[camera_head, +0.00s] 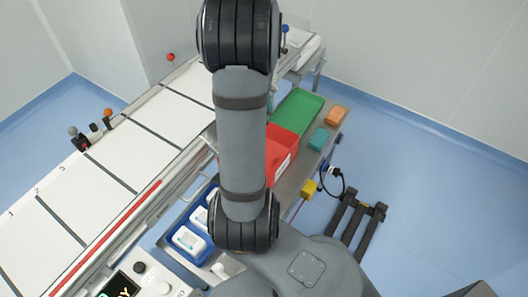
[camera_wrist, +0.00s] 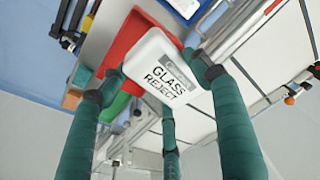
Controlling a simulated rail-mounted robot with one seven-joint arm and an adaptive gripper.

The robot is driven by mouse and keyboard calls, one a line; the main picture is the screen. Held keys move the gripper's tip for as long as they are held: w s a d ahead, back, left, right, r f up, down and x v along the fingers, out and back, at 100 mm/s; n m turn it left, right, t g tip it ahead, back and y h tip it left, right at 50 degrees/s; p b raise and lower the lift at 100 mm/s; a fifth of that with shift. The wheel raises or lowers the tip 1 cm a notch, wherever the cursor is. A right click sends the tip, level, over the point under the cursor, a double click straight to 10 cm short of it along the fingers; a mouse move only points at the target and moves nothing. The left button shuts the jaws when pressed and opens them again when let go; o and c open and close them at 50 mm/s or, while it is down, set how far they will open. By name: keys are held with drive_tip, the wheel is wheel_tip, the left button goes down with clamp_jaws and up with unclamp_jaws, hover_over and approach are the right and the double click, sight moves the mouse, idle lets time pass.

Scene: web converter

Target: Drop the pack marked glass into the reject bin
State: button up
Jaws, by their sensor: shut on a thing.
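A white pack (camera_wrist: 150,52) with rounded corners and the words GLASS and REJECT on it shows in the wrist view. My gripper (camera_wrist: 158,85) has green fingers closed around this pack. The red bin (camera_wrist: 116,48) lies behind the pack in the wrist view, partly covered by it. In the head view the red bin (camera_head: 286,143) stands right of my arm, with a white label on its side. My arm hides the gripper, the held pack and the bin's left part there.
A green tray (camera_head: 298,111) adjoins the red bin. Teal (camera_head: 319,139) and orange (camera_head: 336,117) blocks lie beside them. A blue bin (camera_head: 175,252) with white packs stands nearer, left of my arm. The conveyor (camera_head: 105,165) runs along the left, with rails and knobs.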

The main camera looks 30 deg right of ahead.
drive_tip(key=w+d+f+n+p, duration=0.3)
drive_tip(key=w+d+f+n, duration=0.2)
drive_tip(key=w+d+f, duration=0.45)
wheel_tip(320, 180, down, 7)
drive_tip(key=b, duration=0.3)
drive_tip(key=shift+s+b, duration=0.25)
drive_tip(key=shift+b, duration=0.15)
drive_tip(key=shift+r, duration=0.1)
drive_tip(key=o, duration=1.4)
drive_tip(key=shift+o, duration=0.2)
drive_tip(key=shift+r, duration=0.1)
